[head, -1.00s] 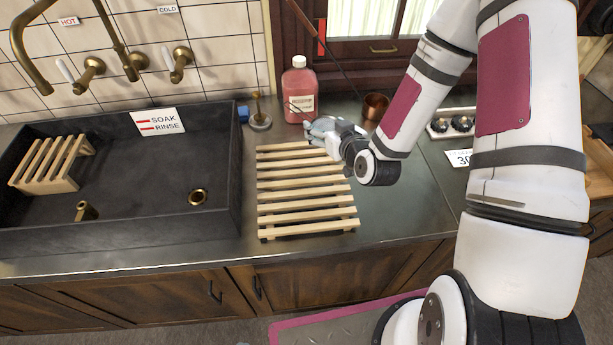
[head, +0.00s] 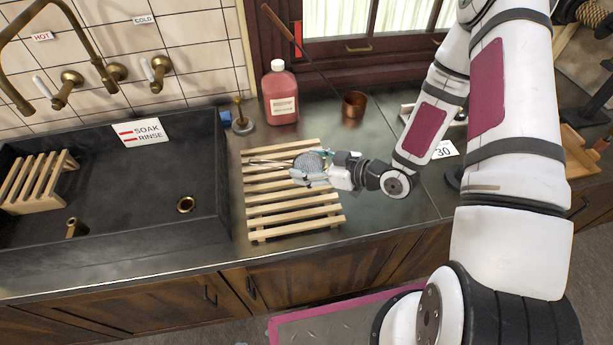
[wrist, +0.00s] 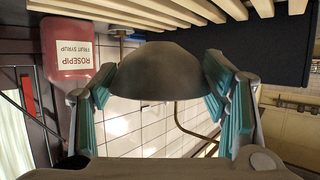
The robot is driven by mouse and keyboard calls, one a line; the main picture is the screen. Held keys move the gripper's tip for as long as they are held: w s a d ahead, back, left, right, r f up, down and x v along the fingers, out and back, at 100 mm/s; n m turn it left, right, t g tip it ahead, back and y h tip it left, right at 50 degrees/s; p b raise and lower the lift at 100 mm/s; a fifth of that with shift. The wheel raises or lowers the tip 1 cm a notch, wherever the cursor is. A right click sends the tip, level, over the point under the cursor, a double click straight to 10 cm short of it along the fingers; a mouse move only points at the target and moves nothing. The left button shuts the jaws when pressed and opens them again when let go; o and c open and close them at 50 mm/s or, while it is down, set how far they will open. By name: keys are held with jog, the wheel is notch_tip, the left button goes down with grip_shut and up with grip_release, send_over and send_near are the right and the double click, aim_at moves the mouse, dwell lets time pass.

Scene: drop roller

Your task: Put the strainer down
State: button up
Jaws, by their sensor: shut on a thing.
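The strainer (head: 308,160) is a small grey mesh bowl with a thin handle pointing left in the head view. In the wrist view it is a dark dome (wrist: 165,72) between my two teal-padded fingers. My gripper (head: 316,172) is shut on it, over the back half of the slatted wooden rack (head: 290,210). In the wrist view the rack slats (wrist: 205,8) run along the top edge, with a narrow gap seen between them and the dome. The head view does not show clearly whether the strainer touches the slats.
The dark sink (head: 130,215) with a smaller wooden rack (head: 35,185) lies left. Behind the slatted rack stand a pink syrup bottle (head: 280,95), a brass stand (head: 242,120) and a copper cup (head: 354,104). The counter right of the rack is mostly clear under my arm.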

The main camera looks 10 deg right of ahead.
jog(key=shift+f, duration=2.7)
jog(key=o, duration=1.3)
